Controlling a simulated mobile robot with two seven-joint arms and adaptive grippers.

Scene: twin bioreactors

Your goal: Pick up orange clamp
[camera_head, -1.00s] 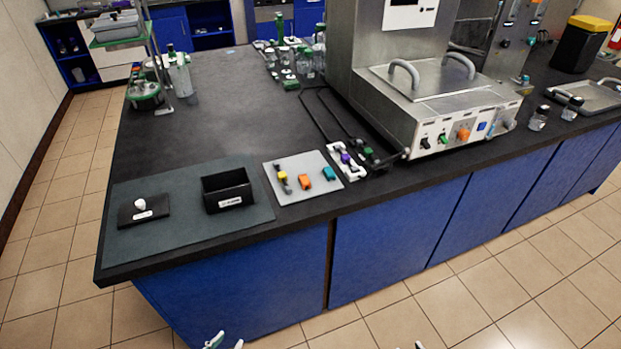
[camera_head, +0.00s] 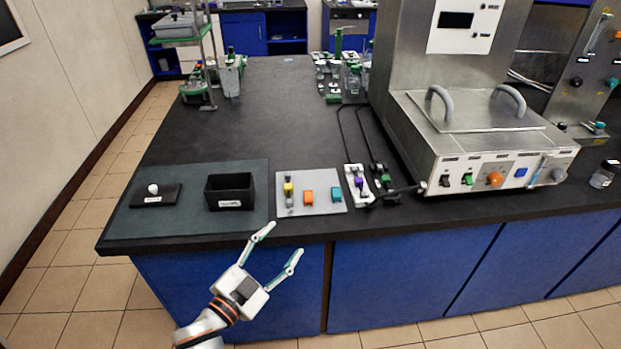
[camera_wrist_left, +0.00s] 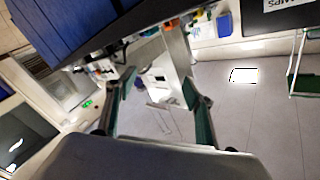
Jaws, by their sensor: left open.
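The orange clamp (camera_head: 308,196) lies on a light grey plate (camera_head: 328,205) near the bench's front edge, between a yellow clamp (camera_head: 288,189) on its left and a teal clamp (camera_head: 336,194) on its right. My left gripper (camera_head: 280,246) is open and empty, in front of the bench edge and nearer to me than the plate, its fingers pointing towards the bench. In the left wrist view both fingers (camera_wrist_left: 158,88) are spread with nothing between them; the clamps cannot be made out there. My right gripper is not in view.
A black open box (camera_head: 230,204) and a small black lid with a white knob (camera_head: 153,196) sit on a dark mat to the left. A white holder with a purple clamp (camera_head: 359,187) and the steel bioreactor unit (camera_head: 470,140) stand to the right. The bench behind the mat is clear.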

